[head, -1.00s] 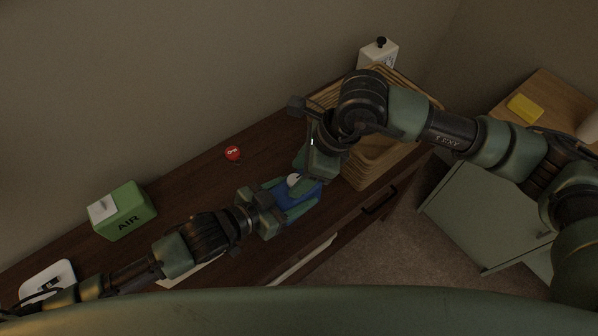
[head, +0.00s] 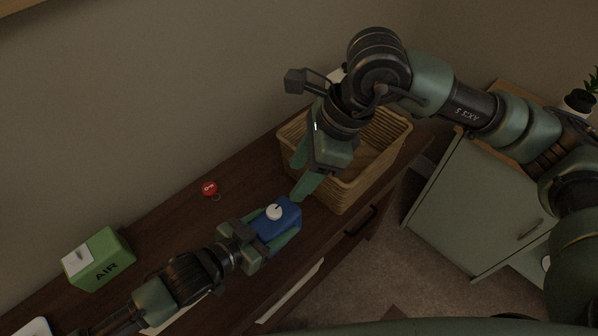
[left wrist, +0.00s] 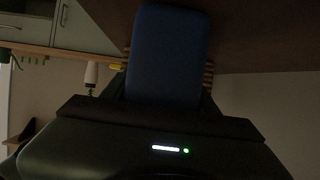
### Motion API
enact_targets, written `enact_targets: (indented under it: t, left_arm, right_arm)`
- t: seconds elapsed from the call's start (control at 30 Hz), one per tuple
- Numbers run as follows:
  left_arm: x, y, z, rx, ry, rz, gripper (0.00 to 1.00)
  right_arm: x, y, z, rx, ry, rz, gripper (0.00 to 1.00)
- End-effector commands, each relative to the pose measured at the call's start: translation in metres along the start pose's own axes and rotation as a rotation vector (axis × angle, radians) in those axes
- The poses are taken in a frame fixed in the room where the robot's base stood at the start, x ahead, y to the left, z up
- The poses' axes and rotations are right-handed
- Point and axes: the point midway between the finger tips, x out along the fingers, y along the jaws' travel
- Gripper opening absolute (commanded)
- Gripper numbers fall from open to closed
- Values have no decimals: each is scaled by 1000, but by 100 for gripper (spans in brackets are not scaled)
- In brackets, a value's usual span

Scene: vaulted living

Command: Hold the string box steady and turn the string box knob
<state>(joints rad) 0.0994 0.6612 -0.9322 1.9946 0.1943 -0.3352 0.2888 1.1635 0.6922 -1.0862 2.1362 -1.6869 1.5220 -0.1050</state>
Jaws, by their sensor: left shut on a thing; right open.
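The string box (head: 285,224) is a blue box on the dark wooden sideboard. Its round white knob (head: 274,212) faces up and carries a dark mark. My left gripper (head: 278,232) is shut on the box, with a finger along each side. In the left wrist view the blue box (left wrist: 167,55) fills the space between the fingers. My right gripper (head: 302,172) is open and empty, pointing down above and behind the box, apart from the knob.
A wicker basket (head: 345,188) stands just right of the box, close to my right gripper. A red round tag (head: 209,188) and a green AIR box (head: 97,259) lie to the left. A green cabinet (head: 470,205) stands at the right.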

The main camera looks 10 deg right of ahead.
Motion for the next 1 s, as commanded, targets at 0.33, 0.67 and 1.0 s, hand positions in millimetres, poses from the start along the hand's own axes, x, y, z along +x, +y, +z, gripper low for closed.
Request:
enact_targets:
  t: [0.33, 0.67, 1.0]
  left_arm:
    - [0, 0, 0, 0, 0, 0, 84]
    - [-13, 0, 1, -1, -2, -1, 84]
    - [-85, 0, 2, -1, -6, 0, 84]
  right_arm:
    - [0, 0, 0, 0, 0, 0, 52]
    - [0, 0, 0, 0, 0, 0, 52]
    - [0, 0, 0, 0, 0, 0, 52]
